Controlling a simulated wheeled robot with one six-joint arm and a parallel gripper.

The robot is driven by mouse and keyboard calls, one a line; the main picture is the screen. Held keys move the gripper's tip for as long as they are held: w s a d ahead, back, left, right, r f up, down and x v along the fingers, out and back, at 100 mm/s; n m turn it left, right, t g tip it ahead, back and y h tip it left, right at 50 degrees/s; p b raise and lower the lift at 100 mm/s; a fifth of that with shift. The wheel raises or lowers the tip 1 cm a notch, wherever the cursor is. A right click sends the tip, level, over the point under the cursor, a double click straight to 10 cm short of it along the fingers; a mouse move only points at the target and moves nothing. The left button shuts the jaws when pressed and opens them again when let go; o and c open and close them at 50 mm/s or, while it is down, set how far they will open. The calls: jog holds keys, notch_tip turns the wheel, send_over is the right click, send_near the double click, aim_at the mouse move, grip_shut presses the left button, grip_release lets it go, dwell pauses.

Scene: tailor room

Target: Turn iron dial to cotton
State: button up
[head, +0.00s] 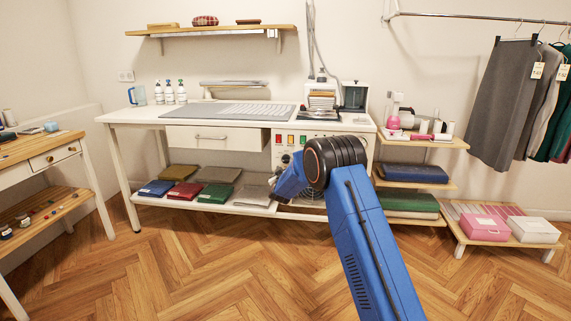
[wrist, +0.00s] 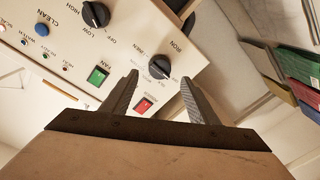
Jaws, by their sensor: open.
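The iron dial (wrist: 160,66) is a round black knob on a cream control panel (wrist: 140,30), seen in the wrist view. Small lettering around it includes IRON; most of it is too small to read, and I cannot tell which mark the dial points at. My gripper (wrist: 161,77) is open, with one finger on each side of the dial in the picture. I cannot tell whether the fingers touch it. In the head view the panel (head: 311,137) sits under the ironing table's right end, and my arm hides part of it.
A second black knob (wrist: 96,14), a green switch (wrist: 97,75) and a red switch (wrist: 144,105) are close by on the panel. Folded cloths (head: 215,194) lie on the lower shelf. Side shelves (head: 432,143) stand right of the table. The wooden floor in front is clear.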

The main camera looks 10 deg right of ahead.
aim_at(286, 161)
jog(key=shift+x, duration=2.75)
jog(key=c, duration=1)
jog(key=shift+c, duration=0.2)
